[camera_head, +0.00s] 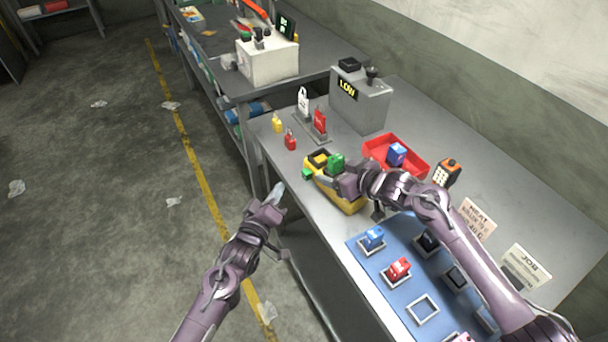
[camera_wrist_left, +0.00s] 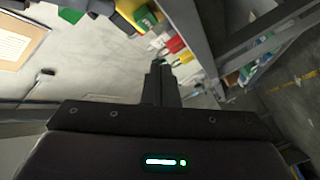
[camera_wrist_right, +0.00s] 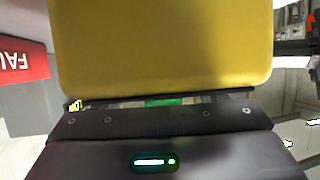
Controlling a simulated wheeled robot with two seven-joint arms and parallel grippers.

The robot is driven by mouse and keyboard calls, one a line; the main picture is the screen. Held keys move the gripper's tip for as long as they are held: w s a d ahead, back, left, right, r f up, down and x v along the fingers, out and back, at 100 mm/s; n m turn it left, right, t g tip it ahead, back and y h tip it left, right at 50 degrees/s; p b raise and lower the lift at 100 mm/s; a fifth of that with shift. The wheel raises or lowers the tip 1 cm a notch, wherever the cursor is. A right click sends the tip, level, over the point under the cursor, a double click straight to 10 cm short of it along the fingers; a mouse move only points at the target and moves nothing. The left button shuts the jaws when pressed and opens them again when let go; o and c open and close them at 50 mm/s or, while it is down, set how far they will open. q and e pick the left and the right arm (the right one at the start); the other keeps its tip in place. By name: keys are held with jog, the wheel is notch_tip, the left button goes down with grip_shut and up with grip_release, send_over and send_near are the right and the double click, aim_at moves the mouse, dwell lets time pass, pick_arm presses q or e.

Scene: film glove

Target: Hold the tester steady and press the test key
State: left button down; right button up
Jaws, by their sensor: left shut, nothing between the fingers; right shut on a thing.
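The yellow tester (camera_head: 345,199) stands near the left edge of the grey table, with a green block (camera_head: 336,163) on top and a small green part (camera_head: 307,174) at its left end, possibly the test key. My right gripper (camera_head: 347,186) is shut on the tester from the right; its yellow face (camera_wrist_right: 160,45) fills the right wrist view. My left gripper (camera_head: 279,191) is shut and empty, just off the table's edge, left of the tester and apart from it. In the left wrist view its closed fingers (camera_wrist_left: 160,82) point towards the yellow and green parts at the top.
A red tray (camera_head: 420,170) holding a blue block lies behind the tester. A blue mat (camera_head: 385,285) with several blocks lies in front. A grey box marked LOW (camera_head: 362,103) and red, white and yellow tags stand further back. Floor beside the table is open.

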aim_at(295, 190)
pick_arm(q)
jog(key=a+y, duration=0.1)
jog(key=s+a+n+y, duration=0.1)
jog(key=a+f+n+y, duration=0.1)
jog(key=shift+s+a+f, duration=0.1)
jog(key=shift+s+a, duration=0.15)
jog(key=shift+s, duration=0.05)
jog(key=shift+w+d, duration=0.8)
jog(key=shift+d, duration=0.45)
jog(key=shift+w+d, duration=0.8)
jog(key=shift+d, duration=0.45)
jog(key=shift+w+d, duration=0.8)
jog(key=shift+d, duration=0.45)
jog(key=shift+w, duration=0.1)
jog(key=shift+w+d, duration=0.15)
jog(key=shift+d, duration=0.15)
